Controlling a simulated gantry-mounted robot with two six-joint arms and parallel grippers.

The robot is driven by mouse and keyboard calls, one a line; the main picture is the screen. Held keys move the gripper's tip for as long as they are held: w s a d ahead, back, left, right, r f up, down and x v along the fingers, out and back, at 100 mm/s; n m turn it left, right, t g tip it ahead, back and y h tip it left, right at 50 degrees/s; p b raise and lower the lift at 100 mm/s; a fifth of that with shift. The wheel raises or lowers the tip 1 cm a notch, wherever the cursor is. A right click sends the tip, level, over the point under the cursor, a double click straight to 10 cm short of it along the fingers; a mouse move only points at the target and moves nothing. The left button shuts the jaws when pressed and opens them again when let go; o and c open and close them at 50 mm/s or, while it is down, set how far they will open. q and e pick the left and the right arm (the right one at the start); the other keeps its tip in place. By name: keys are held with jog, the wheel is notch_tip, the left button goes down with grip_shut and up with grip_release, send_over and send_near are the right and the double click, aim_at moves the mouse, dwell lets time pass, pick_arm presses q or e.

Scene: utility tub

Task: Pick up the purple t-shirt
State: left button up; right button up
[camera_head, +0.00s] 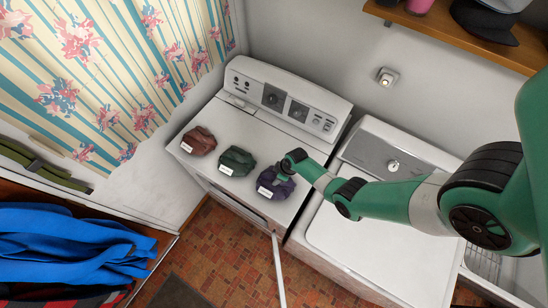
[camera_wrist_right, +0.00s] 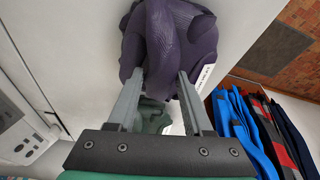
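The purple t-shirt (camera_head: 273,185) is a dark folded bundle with a white label. It is at the right end of a row of folded shirts on top of the white washer. My right gripper (camera_head: 288,168) is at its back right edge. In the right wrist view, the purple t-shirt (camera_wrist_right: 168,38) is at the fingertips, with part of it between them. My right gripper (camera_wrist_right: 160,82) has its fingers apart there. No firm grip shows, and the far side of the cloth is hidden. My left gripper is not in view.
A green shirt (camera_head: 237,160) and a reddish-brown shirt (camera_head: 198,141) lie left of the purple one. A second white appliance (camera_head: 365,240) stands to the right. Blue cloth (camera_head: 70,245) lies at lower left. A wooden shelf (camera_head: 470,32) is at upper right.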

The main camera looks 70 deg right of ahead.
grip_shut()
jog(key=shift+r, duration=0.15)
dwell(0.4)
